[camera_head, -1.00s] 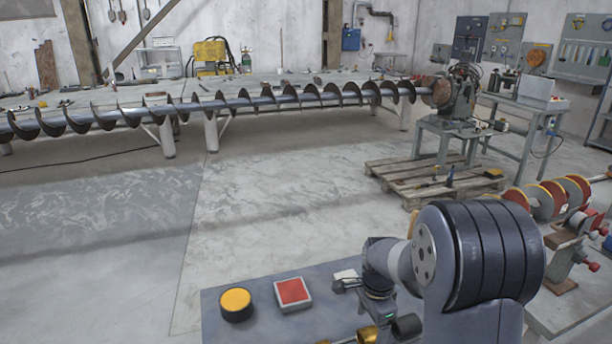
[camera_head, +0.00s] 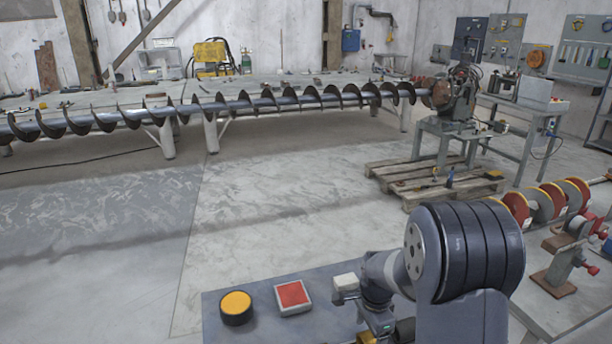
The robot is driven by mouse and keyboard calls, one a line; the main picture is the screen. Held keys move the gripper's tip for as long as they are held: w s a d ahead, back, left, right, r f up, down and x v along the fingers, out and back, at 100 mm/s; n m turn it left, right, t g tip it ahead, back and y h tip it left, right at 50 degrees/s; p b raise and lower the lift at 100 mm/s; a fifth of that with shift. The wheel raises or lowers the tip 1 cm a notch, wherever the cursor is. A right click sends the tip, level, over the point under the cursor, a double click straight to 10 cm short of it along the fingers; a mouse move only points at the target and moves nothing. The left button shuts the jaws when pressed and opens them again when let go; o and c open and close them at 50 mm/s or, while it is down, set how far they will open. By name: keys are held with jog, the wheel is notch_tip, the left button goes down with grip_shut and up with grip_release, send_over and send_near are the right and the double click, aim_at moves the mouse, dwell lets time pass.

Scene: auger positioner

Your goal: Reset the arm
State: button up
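My arm stands at the lower right, bent over a grey table (camera_head: 235,285). My gripper (camera_head: 350,298) is low at the arm's left side, close to a pale block (camera_head: 346,282). The fingers are small and partly hidden by the block and my wrist, so I cannot tell whether they are open or shut, or touching it. A round yellow button (camera_head: 236,303) on a black base and a square red button (camera_head: 292,294) on a grey base sit on the table, left of my gripper.
A long auger (camera_head: 230,106) lies across supports at the back, ending at a motor unit (camera_head: 455,92). A wooden pallet (camera_head: 430,180) lies on the floor. A stand with red and yellow discs (camera_head: 545,203) is right of my arm. The middle floor is clear.

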notch_tip(320, 180, up, 8)
jog(key=p, duration=0.5)
jog(key=shift+f, duration=0.15)
jog(key=shift+s+r+n+p, duration=0.1)
jog(key=shift+r+n+p, duration=0.05)
jog(key=shift+n, duration=0.4)
jog(key=shift+s+r+n+p, duration=0.1)
jog(key=shift+n+p, duration=0.05)
jog(key=shift+n, duration=0.4)
jog(key=r+n+p, duration=0.1)
jog(key=n, duration=0.3)
jog(key=r+n+p, duration=0.1)
jog(key=n+p, duration=0.1)
jog(key=n, duration=0.2)
jog(key=s+r+n+p, duration=0.1)
jog(key=r+n, duration=0.1)
jog(key=n, duration=0.2)
